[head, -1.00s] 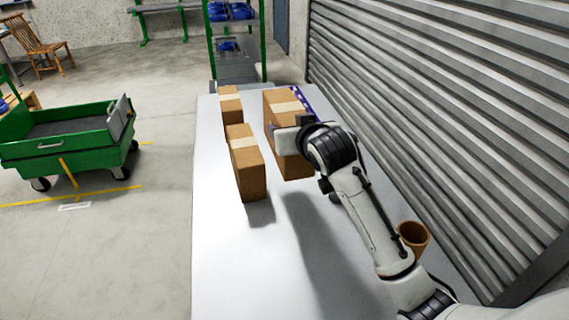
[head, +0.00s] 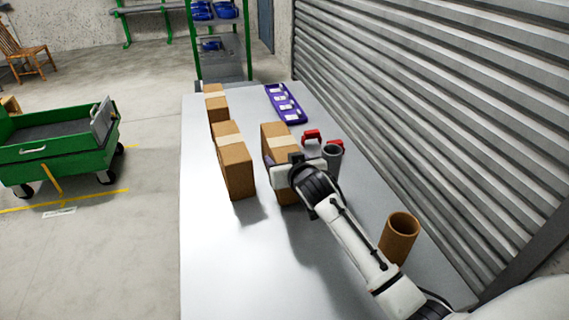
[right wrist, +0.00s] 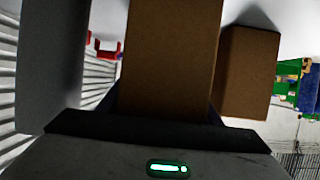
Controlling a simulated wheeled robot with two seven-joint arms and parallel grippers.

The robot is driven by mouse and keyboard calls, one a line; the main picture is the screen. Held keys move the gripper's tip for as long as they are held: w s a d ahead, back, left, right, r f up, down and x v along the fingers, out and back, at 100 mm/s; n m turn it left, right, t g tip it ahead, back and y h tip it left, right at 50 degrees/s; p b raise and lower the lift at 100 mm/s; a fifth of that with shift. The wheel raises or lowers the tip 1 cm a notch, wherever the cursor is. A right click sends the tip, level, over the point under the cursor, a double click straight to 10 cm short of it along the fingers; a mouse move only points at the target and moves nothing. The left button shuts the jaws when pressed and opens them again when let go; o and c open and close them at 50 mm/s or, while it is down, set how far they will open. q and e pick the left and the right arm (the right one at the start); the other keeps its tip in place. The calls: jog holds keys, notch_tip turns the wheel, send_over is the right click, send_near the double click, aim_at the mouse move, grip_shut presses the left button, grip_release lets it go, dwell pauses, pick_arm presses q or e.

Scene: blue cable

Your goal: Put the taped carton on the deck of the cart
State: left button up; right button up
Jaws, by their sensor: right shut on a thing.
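A brown carton with a pale tape strip (head: 280,142) is held in my right gripper (head: 284,174) over the table. It fills the middle of the right wrist view (right wrist: 170,55), between the fingers. I cannot tell whether its bottom is clear of the table. Two more taped cartons stand on the table, a near one (head: 236,168) just left of the held one and a far one (head: 218,108). The green cart (head: 65,165) with its grey deck (head: 48,130) stands on the floor at the left, apart from the table. My left gripper is not in view.
On the table (head: 215,270) are a purple tray (head: 286,104), red items (head: 312,136), a grey cup (head: 332,158) and a brown tube (head: 400,236). A shutter wall runs along the right. The table's left front is clear, with open floor toward the cart.

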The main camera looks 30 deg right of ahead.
jog(key=shift+f, duration=0.25)
jog(key=shift+f, duration=0.2)
jog(key=o, duration=1.6)
jog(key=shift+f, duration=0.15)
jog(key=shift+c, duration=0.2)
